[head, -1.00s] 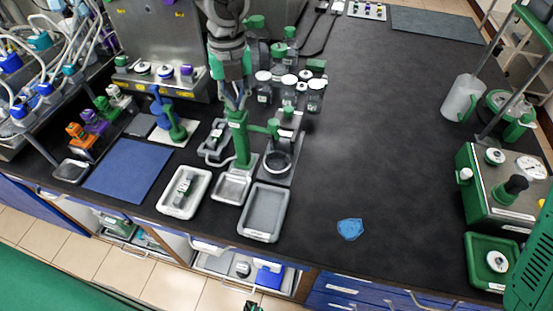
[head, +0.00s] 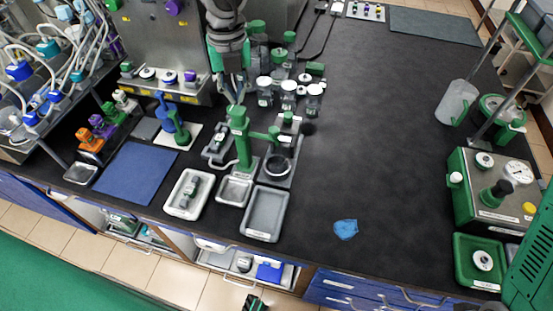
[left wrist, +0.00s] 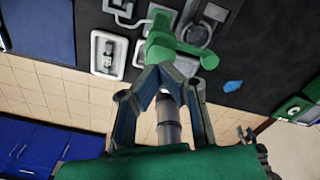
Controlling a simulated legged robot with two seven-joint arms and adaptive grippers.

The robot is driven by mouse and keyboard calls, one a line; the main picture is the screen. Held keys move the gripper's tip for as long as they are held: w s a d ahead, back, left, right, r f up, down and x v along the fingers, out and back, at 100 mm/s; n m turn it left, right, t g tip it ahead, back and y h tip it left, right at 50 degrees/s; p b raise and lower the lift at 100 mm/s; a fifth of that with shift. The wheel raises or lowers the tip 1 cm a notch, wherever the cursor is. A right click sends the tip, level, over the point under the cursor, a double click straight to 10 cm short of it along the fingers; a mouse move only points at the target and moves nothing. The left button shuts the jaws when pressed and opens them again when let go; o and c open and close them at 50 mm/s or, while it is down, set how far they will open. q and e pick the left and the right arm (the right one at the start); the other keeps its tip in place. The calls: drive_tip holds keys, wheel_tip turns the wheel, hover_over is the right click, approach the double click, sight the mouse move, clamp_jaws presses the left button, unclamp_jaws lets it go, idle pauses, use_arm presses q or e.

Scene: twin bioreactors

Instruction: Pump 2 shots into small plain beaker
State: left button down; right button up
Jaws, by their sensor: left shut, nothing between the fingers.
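The green pump dispenser (head: 240,140) stands on the bench, its spout pointing right. A small clear beaker (head: 277,166) stands on a dark base below the spout; it also shows in the left wrist view (left wrist: 197,33). My left gripper (head: 233,100) comes down from above, shut and empty, with its fingertips over the pump's head. In the left wrist view, the fingers (left wrist: 165,75) are close by the green pump head (left wrist: 165,38); I cannot tell whether they touch. A small dark and green shape at the bottom edge may be my right gripper (head: 254,303); its fingers are unclear.
Grey trays (head: 264,214) and a white tray (head: 188,194) lie in front of the pump. White-lidded jars (head: 288,92) stand behind it. A blue cloth (head: 346,229) lies to the right, with free bench around it. A green gauge device (head: 490,190) stands far right.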

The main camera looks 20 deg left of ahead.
sight(238, 110)
use_arm(q)
drive_tip(key=shift+f, duration=0.2)
idle(0.3)
drive_tip(key=shift+f+b, duration=1.05)
drive_tip(key=shift+f, duration=1.15)
wheel_tip(238, 110, up, 5)
drive_tip(key=p, duration=0.4)
drive_tip(key=shift+f+p, duration=0.1)
drive_tip(key=shift+p, duration=0.3)
drive_tip(key=shift+r, duration=3)
